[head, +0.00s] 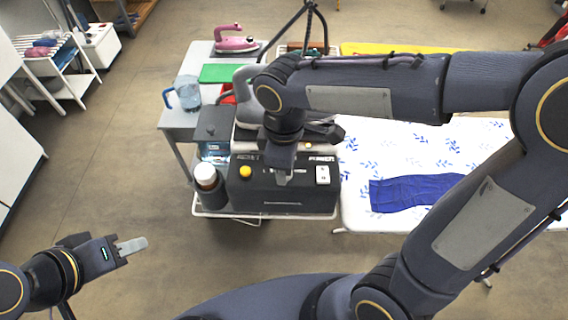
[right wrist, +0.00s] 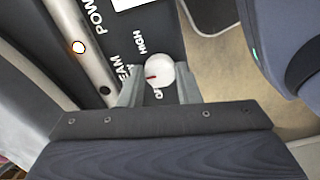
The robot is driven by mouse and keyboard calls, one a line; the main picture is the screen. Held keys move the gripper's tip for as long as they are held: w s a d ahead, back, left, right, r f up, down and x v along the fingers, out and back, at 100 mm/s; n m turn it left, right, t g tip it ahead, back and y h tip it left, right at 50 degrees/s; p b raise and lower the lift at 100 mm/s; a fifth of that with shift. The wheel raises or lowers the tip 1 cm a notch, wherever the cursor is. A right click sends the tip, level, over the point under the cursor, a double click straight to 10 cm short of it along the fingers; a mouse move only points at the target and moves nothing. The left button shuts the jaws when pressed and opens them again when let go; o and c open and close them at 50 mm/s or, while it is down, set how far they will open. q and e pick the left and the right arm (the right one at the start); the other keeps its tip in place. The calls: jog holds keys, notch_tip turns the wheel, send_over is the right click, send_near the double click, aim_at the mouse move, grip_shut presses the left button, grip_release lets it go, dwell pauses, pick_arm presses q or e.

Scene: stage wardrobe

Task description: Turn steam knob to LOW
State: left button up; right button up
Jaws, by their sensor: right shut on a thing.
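The steam knob (right wrist: 161,70) is a round white knob with a red mark, seen in the right wrist view. The red mark points to the picture's left, between HIGH and OFF; the label there is partly hidden by a finger. My right gripper (right wrist: 158,87) is shut on the knob, one finger on each side. In the head view the right gripper (head: 284,178) is over the black steam station (head: 280,197) and hides the knob. My left gripper (head: 132,246) is away at the lower left, touching nothing.
A yellow button (head: 245,171) and a white switch (head: 322,175) sit on the station. A white-capped dark bottle (head: 207,179) stands beside it. A blue cloth (head: 412,192) lies on the ironing board (head: 355,218) at right. A jug (head: 187,93) and pink iron (head: 235,40) stand behind.

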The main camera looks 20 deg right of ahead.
dwell(0.4)
jog(key=o, duration=1)
jog(key=shift+c, duration=0.2)
notch_tip(320, 180, up, 8)
jog(key=shift+f, duration=0.1)
jog(key=shift+d, duration=0.15)
jog(key=s+d+m, duration=0.1)
jog(key=d+m, duration=0.1)
jog(key=s+d+f+m+t+y, duration=0.1)
jog(key=s+d+m, duration=0.1)
jog(key=d, duration=0.1)
jog(key=s+d+m+y, duration=0.1)
jog(key=s+d+m, duration=0.1)
jog(key=shift+s+d+f+t, duration=0.1)
jog(key=shift+d+f+t, duration=0.1)
jog(key=shift+f+t, duration=0.2)
jog(key=s+d+f+m+t+y, duration=0.1)
jog(key=s+d+f+m+t, duration=0.2)
jog(key=s+m, duration=0.3)
jog(key=shift+f+m+t+y, duration=0.4)
jog(key=shift+f+m, duration=0.2)
jog(key=shift+m, duration=0.6)
